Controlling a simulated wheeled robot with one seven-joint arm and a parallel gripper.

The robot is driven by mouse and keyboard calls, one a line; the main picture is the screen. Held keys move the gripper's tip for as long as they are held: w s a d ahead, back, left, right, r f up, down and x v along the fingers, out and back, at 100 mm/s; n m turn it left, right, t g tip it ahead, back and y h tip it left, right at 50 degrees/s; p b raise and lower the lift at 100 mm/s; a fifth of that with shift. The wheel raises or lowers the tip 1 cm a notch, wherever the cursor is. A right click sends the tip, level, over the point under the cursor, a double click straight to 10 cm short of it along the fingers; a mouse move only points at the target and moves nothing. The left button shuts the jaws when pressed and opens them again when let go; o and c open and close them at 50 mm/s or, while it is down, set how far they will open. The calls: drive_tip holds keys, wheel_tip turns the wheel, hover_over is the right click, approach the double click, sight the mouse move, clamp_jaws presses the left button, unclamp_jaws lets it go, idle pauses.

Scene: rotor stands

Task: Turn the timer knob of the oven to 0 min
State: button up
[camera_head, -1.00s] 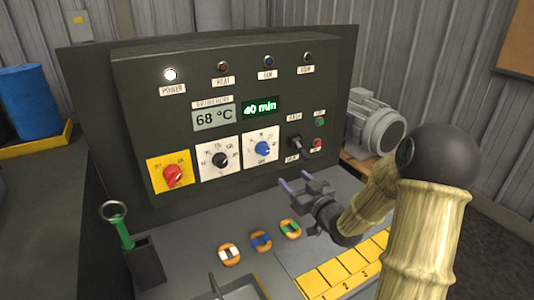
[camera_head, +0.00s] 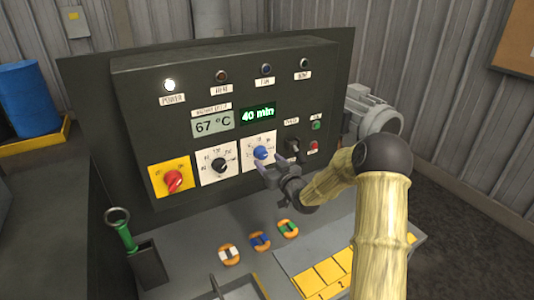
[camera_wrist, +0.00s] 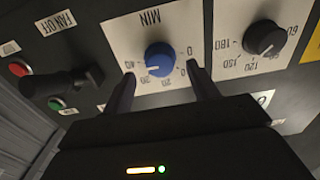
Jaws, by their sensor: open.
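The oven's timer knob is blue, on a white dial plate, in the head view (camera_head: 261,153) and upside down in the wrist view (camera_wrist: 159,58). Its white pointer mark lies toward the 40 side of the scale in the wrist view. The green timer display (camera_head: 257,114) reads 40 min. My gripper (camera_head: 277,171) is open just in front of the timer dial. In the wrist view its two fingers (camera_wrist: 160,85) stand left and right of the blue knob, with gaps on both sides. The lower part of the dial plate is partly hidden by the gripper in the head view.
The black temperature knob (camera_head: 219,166) and red power knob (camera_head: 173,181) sit to the left. A black lever switch (camera_head: 293,146) and green and red buttons are close on the right. Coloured rings (camera_head: 260,241) lie on the bench below.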

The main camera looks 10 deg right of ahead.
sight(263, 156)
drive_tip(key=x, duration=0.2)
drive_tip(key=shift+w+a+r+p, duration=0.1)
drive_tip(key=shift+w+a+p, duration=0.1)
drive_tip(key=shift+a+p, duration=0.2)
drive_tip(key=shift+w+d, duration=0.15)
drive_tip(key=shift+w, duration=0.4)
drive_tip(key=c, duration=0.9)
drive_tip(key=shift+c, duration=0.5)
